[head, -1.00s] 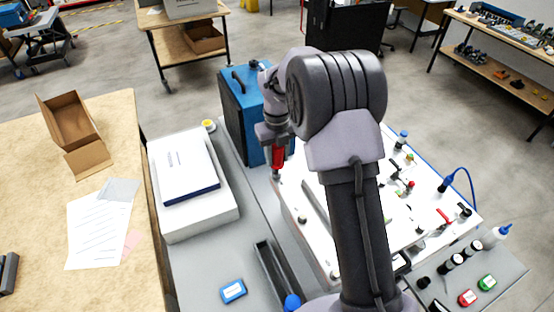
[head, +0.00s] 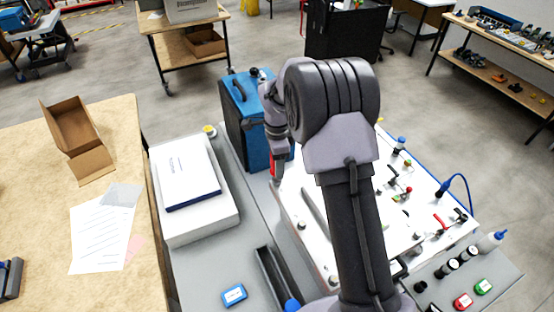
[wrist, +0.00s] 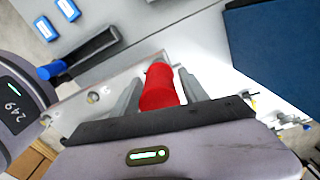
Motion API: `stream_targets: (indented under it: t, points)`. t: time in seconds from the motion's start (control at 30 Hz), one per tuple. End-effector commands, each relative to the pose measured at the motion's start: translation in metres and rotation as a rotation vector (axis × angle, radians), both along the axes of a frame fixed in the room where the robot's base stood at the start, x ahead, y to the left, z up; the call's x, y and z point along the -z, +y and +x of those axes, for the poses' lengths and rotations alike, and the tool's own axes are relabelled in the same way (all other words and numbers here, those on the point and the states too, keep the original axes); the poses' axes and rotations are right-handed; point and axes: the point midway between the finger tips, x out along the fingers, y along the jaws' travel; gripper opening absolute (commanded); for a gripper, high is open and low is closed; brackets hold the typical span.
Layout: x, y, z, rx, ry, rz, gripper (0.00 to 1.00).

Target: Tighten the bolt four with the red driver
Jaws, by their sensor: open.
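The red driver (wrist: 160,88) stands between the two fingers of my gripper (wrist: 163,85) in the wrist view. The fingers are open around it, one on each side. In the head view, a strip of the red driver (head: 272,170) shows below my gripper, at the left corner of the white panel (head: 300,200). The driver's tip and whatever lies under it are hidden. A round bolt-like fitting (wrist: 92,97) sits on the panel beside the driver in the wrist view. I cannot tell which bolt is number four.
A blue case (head: 240,110) stands just behind my gripper. A white box with a book (head: 190,175) on it lies to the left. A narrow tray (head: 270,275) and a blue box (head: 234,294) are in front. Levers and fittings crowd the panel's right side.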

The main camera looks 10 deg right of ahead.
Motion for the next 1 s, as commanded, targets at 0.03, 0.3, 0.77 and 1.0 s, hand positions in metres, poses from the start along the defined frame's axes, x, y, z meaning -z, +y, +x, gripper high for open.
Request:
stream_targets:
  t: [0.03, 0.3, 0.77, 1.0]
  points:
    - [-0.0039, 0.0000, -0.0003, -0.131, 0.001, 0.000, 0.52]
    - [-0.0010, 0.0000, -0.0003, -0.710, 0.001, 0.001, 0.52]
    - [0.0003, -0.0001, -0.0001, -0.720, 0.001, 0.001, 0.01]
    - [0.0002, -0.0001, -0.0001, -0.719, 0.001, 0.001, 0.00]
